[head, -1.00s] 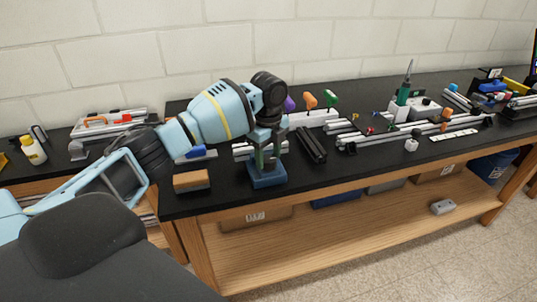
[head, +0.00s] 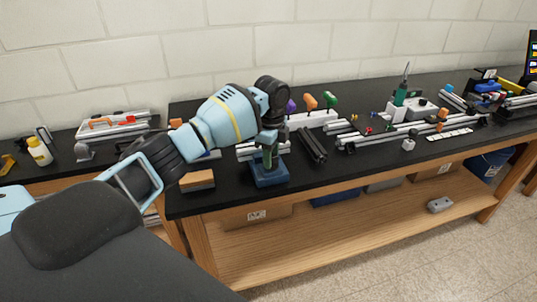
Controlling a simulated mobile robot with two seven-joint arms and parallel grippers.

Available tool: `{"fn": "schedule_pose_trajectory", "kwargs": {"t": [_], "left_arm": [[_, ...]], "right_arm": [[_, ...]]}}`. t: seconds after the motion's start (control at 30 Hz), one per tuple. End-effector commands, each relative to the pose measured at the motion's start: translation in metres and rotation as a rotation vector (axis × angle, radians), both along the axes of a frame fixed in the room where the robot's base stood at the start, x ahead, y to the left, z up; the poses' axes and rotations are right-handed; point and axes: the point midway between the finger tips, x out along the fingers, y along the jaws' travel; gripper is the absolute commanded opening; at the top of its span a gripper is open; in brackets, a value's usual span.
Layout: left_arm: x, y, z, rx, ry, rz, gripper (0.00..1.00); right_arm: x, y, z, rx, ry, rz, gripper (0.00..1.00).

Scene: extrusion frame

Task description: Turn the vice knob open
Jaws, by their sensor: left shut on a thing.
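The vice (head: 270,175) has a blue base and stands at the front edge of the black bench, left of the middle in the head view. My left gripper (head: 268,147) reaches down over the top of the vice from the left. It is shut on the vice knob, which the fingers and wrist mostly hide. A greenish upright part (head: 267,158) shows just below the fingers. How far the vice jaws are apart cannot be seen. My right gripper is not in view.
A wood-topped block (head: 197,180) lies just left of the vice. Dark extrusion bars (head: 313,146) lie to its right. Orange, purple and green-handled tools stand behind in a pale rack (head: 312,118). Several silver profiles and a green screwdriver (head: 402,92) are farther right.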

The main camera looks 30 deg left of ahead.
Motion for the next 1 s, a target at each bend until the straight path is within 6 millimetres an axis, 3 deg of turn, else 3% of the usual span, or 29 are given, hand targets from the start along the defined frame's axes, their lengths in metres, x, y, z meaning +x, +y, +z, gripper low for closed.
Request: {"fn": "schedule_pose_trajectory", "kwargs": {"t": [1.0], "left_arm": [[-0.0003,-0.0008,-0.0013,0.0,0.002,0.965,0.16]], "right_arm": [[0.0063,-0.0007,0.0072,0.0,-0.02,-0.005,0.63]]}}
